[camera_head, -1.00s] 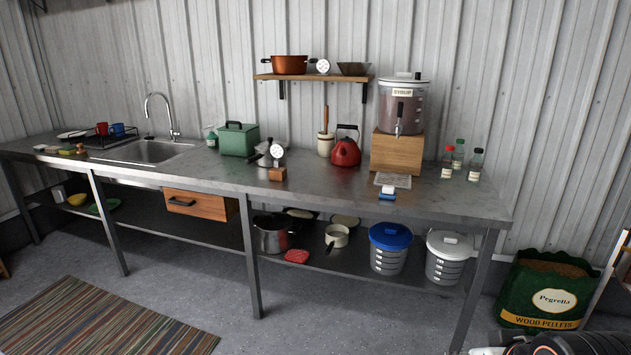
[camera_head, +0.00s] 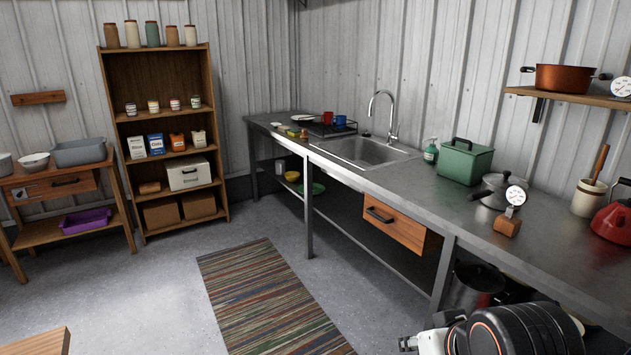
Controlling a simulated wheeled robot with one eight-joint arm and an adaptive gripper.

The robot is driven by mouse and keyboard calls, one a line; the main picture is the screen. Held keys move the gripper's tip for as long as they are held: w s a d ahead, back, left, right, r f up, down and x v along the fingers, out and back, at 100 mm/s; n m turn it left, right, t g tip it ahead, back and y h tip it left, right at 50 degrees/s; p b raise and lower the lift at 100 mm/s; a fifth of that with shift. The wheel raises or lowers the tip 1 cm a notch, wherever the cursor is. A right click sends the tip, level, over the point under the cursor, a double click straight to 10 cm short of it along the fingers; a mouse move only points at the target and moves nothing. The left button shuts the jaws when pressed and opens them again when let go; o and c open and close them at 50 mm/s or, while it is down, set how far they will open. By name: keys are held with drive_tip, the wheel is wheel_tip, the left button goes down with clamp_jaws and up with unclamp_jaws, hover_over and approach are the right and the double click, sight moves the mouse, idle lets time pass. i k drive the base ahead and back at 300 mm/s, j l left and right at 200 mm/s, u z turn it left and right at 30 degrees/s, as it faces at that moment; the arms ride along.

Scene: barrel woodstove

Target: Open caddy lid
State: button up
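A green box-shaped caddy (camera_head: 465,162) with a dark handle on top stands on the metal counter, right of the sink and next to a green soap bottle. Its lid looks shut. Part of my black arm with orange rings fills the lower right of the head view, with a pale end piece (camera_head: 428,342) at its left. Its fingers cannot be made out, so I cannot tell whether my gripper is open or holds anything. The end piece is low in front of the counter, well apart from the caddy.
The metal counter (camera_head: 405,187) carries a sink, a grey pot (camera_head: 497,190), a dial on a wooden block and a red kettle. A wooden drawer (camera_head: 394,225) hangs below. A striped rug (camera_head: 265,295) lies on open floor. A wooden shelf unit (camera_head: 109,110) stands at the back.

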sight(463, 145)
drive_tip(key=i+j, duration=0.15)
drive_tip(key=i, duration=0.7)
drive_tip(key=i+j, duration=0.15)
drive_tip(key=i, duration=0.75)
